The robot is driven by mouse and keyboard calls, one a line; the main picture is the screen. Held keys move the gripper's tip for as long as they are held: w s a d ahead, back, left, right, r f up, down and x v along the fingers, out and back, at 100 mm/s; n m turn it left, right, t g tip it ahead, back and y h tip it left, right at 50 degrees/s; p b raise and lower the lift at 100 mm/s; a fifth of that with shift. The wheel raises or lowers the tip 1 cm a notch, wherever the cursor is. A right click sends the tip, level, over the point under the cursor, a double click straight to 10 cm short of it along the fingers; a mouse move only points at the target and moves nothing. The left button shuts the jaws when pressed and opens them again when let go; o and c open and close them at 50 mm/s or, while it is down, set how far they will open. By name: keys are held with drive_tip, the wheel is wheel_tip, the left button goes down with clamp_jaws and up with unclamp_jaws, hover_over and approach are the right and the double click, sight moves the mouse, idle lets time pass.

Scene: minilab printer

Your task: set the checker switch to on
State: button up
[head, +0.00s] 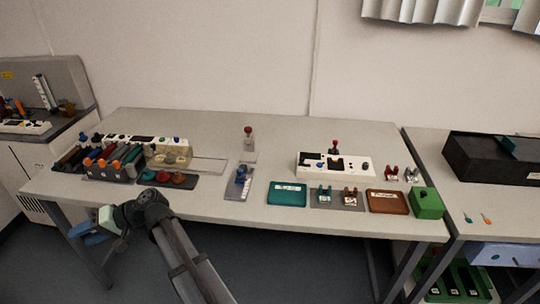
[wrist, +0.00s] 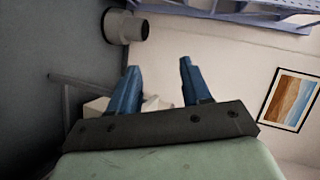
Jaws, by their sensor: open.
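A white panel box (head: 355,168) with dark sockets, small blue knobs and a red-topped piece (head: 335,146) at its back stands on the right half of the table. Another white panel (head: 150,140) with a dark display and small knobs stands at the back left. I cannot tell which one is the checker, and its switch is too small to make out. My gripper (head: 82,233) hangs in front of the table's left end, below the top and far from both panels. In the wrist view my gripper (wrist: 160,82) has its blue fingers apart with nothing between them.
On the table (head: 225,210) are a rack of coloured tools (head: 110,165), a teal tray (head: 287,194), a brown tray (head: 388,202) and a green box (head: 426,203). A red-topped stand (head: 248,140) is at the back middle. The front middle edge is clear.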

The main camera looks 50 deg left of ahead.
drive_tip(key=s+a+r+n, duration=0.1)
drive_tip(key=s+r+n, duration=0.1)
drive_tip(key=s+r, duration=0.55)
drive_tip(key=w+a+t, duration=0.2)
drive_tip(key=w, duration=0.7)
drive_tip(key=w+a+t, duration=0.1)
drive_tip(key=w+a, duration=0.1)
drive_tip(key=w, duration=0.7)
drive_tip(key=m+t+h, duration=0.1)
drive_tip(key=m+t, duration=0.4)
drive_tip(key=t, duration=0.7)
approach(302, 158)
drive_tip(key=x, duration=0.7)
drive_tip(key=shift+f, duration=0.45)
drive_tip(key=shift+c, duration=0.4)
clamp_jaws()
